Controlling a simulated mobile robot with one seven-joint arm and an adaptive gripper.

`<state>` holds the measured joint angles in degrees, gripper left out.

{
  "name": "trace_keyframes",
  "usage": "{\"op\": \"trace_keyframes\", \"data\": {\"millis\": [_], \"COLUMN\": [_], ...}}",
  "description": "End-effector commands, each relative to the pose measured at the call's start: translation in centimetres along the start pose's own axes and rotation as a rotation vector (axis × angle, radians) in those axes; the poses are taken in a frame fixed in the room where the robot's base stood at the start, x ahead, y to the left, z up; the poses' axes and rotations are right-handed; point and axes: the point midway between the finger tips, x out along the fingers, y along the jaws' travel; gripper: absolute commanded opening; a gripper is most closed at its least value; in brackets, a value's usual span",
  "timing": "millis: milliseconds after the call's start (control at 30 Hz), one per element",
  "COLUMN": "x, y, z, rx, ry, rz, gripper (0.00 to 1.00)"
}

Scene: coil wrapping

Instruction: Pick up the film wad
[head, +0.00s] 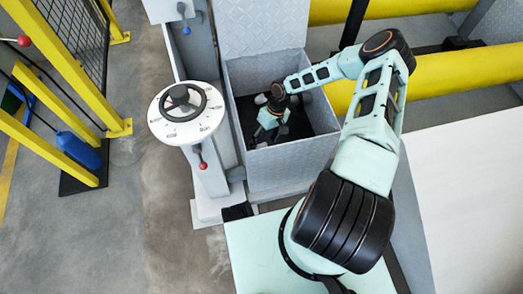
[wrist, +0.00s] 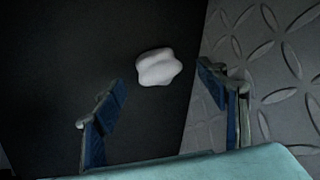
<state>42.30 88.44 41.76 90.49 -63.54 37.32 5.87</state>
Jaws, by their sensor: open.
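The film wad (wrist: 158,67) is a small white crumpled lump on a dark floor, a little beyond my fingertips in the wrist view. My gripper (wrist: 162,84) is open with nothing between its blue-padded fingers, and the wad appears lined up with the gap between them. In the head view, my gripper (head: 268,130) reaches down into a grey metal bin (head: 310,158). A small pale patch (head: 261,99) beside my wrist there may be the wad; most of that area is hidden by my arm.
The bin's tread-plate wall (wrist: 280,60) rises close to my right finger. A white pedestal with a handwheel (head: 187,105) stands left of the bin. Yellow rollers (head: 440,70) lie to the right, behind my arm. Yellow fence posts (head: 75,75) stand at the far left.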

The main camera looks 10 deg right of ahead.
Motion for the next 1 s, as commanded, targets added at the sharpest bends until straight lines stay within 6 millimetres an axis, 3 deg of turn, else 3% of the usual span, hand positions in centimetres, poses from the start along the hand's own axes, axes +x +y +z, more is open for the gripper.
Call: {"op": "trace_keyframes", "data": {"millis": [33, 200, 467, 800, 1000], "x": [1.2, 2.9, 3.0, 3.0, 2.9], "y": [0.1, 0.1, 0.1, 0.1, 0.1], "z": [-0.2, -0.2, -0.3, -0.2, -0.2], "rx": [0.002, 0.002, 0.001, 0.001, 0.0], "ry": [0.001, -0.001, 0.0, -0.001, -0.001], "rz": [-0.002, -0.001, 0.0, 0.0, 0.0], "gripper": [0.67, 0.67, 0.67, 0.3, 0.29]}}
